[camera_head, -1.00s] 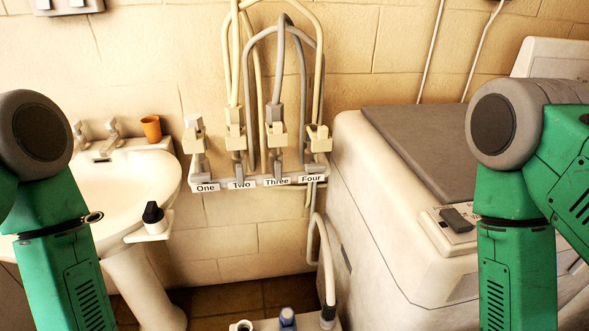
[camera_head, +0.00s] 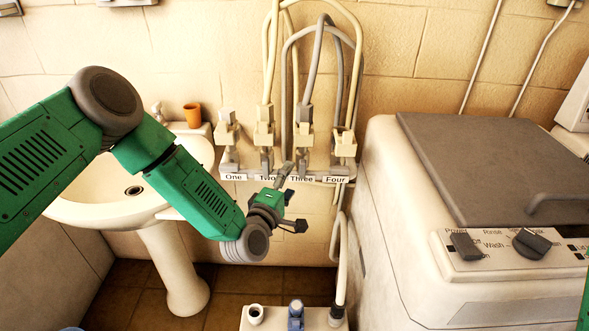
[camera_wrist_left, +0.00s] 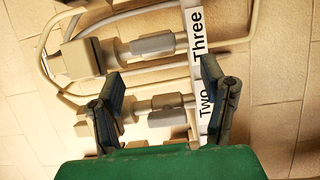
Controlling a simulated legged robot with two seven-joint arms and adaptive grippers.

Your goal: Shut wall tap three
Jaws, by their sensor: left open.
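Wall tap three (camera_head: 299,142) is a cream block with a grey hose on top, above the label "Three" (camera_head: 301,179) on the wall rail. In the left wrist view tap three (camera_wrist_left: 85,58) lies sideways, beyond the fingertips, with its grey barrel in front of the gap. My left gripper (camera_head: 292,198) is open and empty, just below and in front of the rail near labels Two and Three. Its two dark fingers show in the wrist view (camera_wrist_left: 160,78), with tap two's grey barrel (camera_wrist_left: 165,102) seen between them. Contact cannot be told. My right gripper is out of view.
Tap one (camera_head: 228,140) and tap two (camera_head: 264,135) stand left of tap three, tap four (camera_head: 344,150) right. Hoses loop above. A washbasin (camera_head: 95,208) is left, a washing machine (camera_head: 400,220) right. A low cream unit (camera_head: 275,318) stands below.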

